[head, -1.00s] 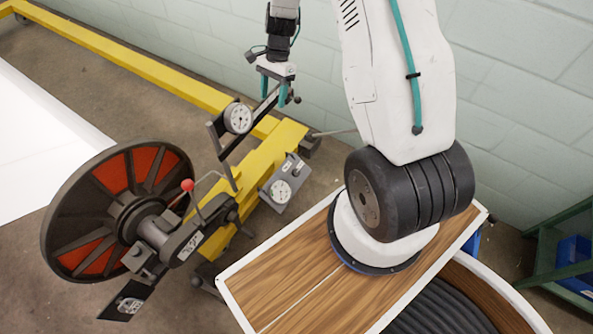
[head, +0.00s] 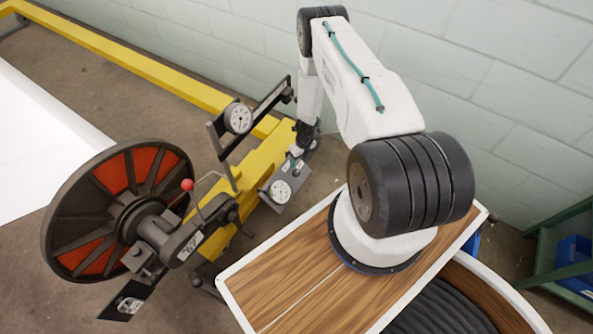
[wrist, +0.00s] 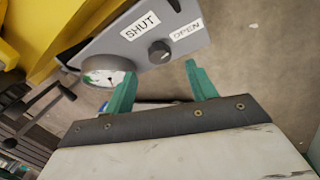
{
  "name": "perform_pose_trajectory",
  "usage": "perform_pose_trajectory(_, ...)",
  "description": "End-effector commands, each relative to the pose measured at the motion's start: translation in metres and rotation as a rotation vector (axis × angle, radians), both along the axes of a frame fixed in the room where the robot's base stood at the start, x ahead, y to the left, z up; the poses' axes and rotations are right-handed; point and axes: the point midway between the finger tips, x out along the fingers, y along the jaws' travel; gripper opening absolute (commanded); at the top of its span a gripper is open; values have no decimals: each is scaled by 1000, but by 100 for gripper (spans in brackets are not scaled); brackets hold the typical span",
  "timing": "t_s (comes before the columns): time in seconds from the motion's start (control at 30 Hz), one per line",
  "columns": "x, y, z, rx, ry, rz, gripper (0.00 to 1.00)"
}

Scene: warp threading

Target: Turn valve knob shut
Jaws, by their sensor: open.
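The valve knob (wrist: 159,51) is a small round dark knob on a grey panel (wrist: 180,58), between a SHUT label (wrist: 140,24) and an OPEN label (wrist: 187,36) in the wrist view. Which way it points is too small to tell. My gripper (wrist: 159,69) is open, its two teal fingers spread, with the knob just beyond the tips and roughly midway between them. I see no contact. In the head view the panel (head: 270,204) sits low beside the yellow beam, and my gripper (head: 296,160) is over its upper end, partly hiding the knob area.
A round white gauge (wrist: 105,73) is on the panel beside the left finger. A large reel (head: 118,210) with red sectors and a red-tipped lever (head: 187,185) are to the left.

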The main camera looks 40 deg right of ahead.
Motion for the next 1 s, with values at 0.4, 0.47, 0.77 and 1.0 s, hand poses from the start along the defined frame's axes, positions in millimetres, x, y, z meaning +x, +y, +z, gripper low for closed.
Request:
perform_pose_trajectory(0.4, -1, 13, -59, 1, 0, 6, 56)
perform_pose_trajectory(0.47, -1, 14, -62, 1, 0, 6, 56)
perform_pose_trajectory(0.77, 0, 14, -65, 1, -1, 6, 56)
perform_pose_trajectory(1.0, 0, 14, -64, 2, -1, 6, 12)
